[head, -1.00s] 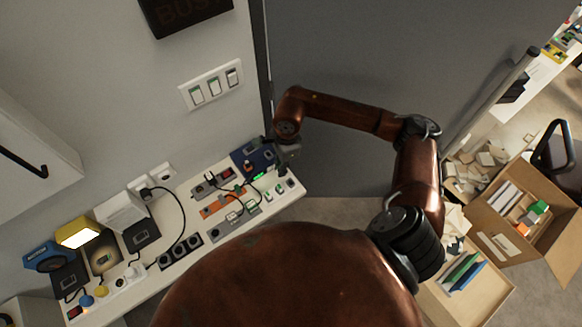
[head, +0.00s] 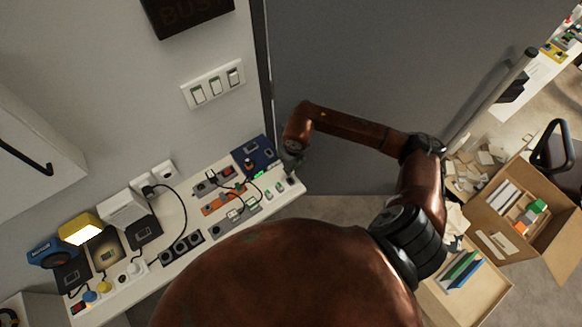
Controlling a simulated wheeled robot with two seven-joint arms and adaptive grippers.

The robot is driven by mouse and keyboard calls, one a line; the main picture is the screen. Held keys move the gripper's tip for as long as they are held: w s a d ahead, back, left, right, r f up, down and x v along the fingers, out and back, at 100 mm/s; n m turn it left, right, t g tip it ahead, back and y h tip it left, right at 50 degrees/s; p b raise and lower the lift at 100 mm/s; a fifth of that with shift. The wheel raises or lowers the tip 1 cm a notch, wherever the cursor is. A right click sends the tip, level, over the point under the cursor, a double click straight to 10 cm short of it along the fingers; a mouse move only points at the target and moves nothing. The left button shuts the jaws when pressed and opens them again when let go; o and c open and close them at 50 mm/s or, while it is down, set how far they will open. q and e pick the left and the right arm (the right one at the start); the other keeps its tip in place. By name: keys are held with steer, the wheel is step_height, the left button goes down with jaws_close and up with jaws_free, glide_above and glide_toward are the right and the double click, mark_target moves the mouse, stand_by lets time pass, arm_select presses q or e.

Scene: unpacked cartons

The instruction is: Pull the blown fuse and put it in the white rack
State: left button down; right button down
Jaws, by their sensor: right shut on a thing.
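My right gripper (head: 291,166) is small and dark at the end of the brown arm, over the right end of the white bench, just right of the blue panel (head: 262,150). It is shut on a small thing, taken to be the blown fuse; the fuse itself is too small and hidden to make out. A few small white and green pieces (head: 268,194) stand on the bench just below the gripper, and I cannot tell whether they belong to the white rack. My left gripper is out of view.
The bench (head: 196,222) is crowded with sockets, wires, an orange block (head: 222,201) and a yellow lamp (head: 80,229). A wall switch plate (head: 213,85) is above it. The grey door (head: 380,70) stands close behind my right arm. Open cartons (head: 548,235) lie at the right.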

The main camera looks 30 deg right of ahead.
steer(key=shift+f+b, duration=0.4)
steer(key=shift+f, duration=0.4)
steer(key=shift+f+b, duration=0.5)
steer(key=shift+f, duration=0.3)
steer(key=shift+f+b, duration=0.5)
steer(key=shift+f, duration=0.3)
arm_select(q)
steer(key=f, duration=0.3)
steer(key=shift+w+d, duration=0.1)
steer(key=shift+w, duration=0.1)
arm_select(e)
steer(key=shift+f, duration=0.1)
arm_select(q)
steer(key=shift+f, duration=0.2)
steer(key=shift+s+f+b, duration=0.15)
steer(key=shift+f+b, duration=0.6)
steer(key=shift+b, duration=0.2)
arm_select(e)
steer(key=shift+f, duration=0.7)
steer(key=c, duration=1.9)
jaws_free()
